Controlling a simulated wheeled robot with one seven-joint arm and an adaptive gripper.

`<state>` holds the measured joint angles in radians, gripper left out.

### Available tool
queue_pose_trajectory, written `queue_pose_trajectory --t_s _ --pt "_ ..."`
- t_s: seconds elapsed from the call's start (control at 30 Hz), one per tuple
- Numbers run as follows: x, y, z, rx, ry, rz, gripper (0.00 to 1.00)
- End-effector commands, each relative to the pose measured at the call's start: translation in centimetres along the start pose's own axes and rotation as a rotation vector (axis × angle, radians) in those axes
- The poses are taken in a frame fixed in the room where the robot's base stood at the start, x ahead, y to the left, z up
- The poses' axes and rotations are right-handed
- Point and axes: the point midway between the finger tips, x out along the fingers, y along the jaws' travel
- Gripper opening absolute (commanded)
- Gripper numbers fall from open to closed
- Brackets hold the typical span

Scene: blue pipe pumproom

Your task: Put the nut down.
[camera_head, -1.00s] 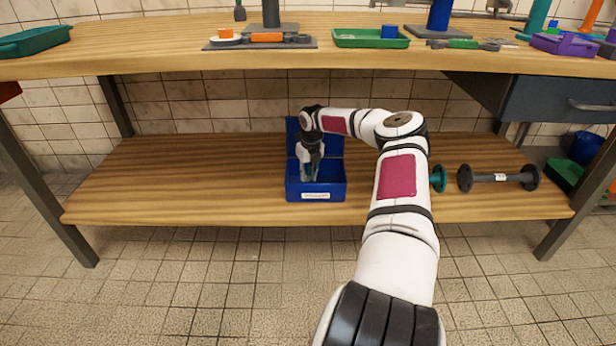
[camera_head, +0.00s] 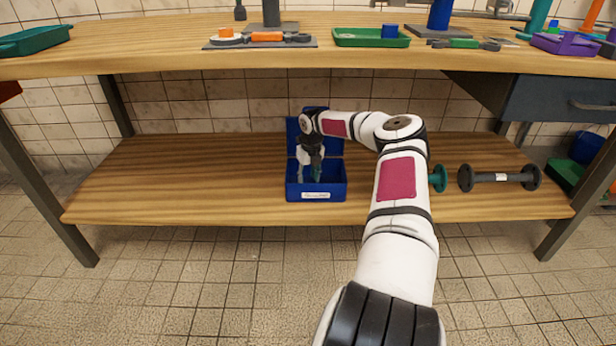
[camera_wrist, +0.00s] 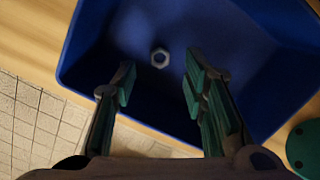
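In the wrist view, a small grey hex nut (camera_wrist: 160,57) lies on the floor of a blue bin (camera_wrist: 90,50), apart from both fingers. My gripper (camera_wrist: 158,82) is open over the bin, its green-padded fingertips spread to either side below the nut in the picture. In the head view the blue bin (camera_head: 316,195) stands on the lower wooden shelf, and my gripper (camera_head: 313,172) points down inside its opening. The nut is hidden from the head view by the bin's front wall.
A dark dumbbell-shaped pipe piece (camera_head: 499,178) and a green flanged part (camera_head: 438,178) lie on the shelf (camera_head: 180,180) right of my arm. The tabletop (camera_head: 150,50) runs above. The shelf left of the bin is clear.

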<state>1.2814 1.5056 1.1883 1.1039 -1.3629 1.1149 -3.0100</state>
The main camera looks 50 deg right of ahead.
Motion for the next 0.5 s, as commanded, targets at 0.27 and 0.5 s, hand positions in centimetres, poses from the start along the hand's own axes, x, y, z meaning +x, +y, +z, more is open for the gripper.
queue_pose_trajectory --t_s 0.27,0.5 --pt "-2.5 -0.1 0.3 -0.002 -0.001 -0.003 0.40" --pt "-6.7 -0.1 0.3 -0.001 -0.001 -0.004 0.40"
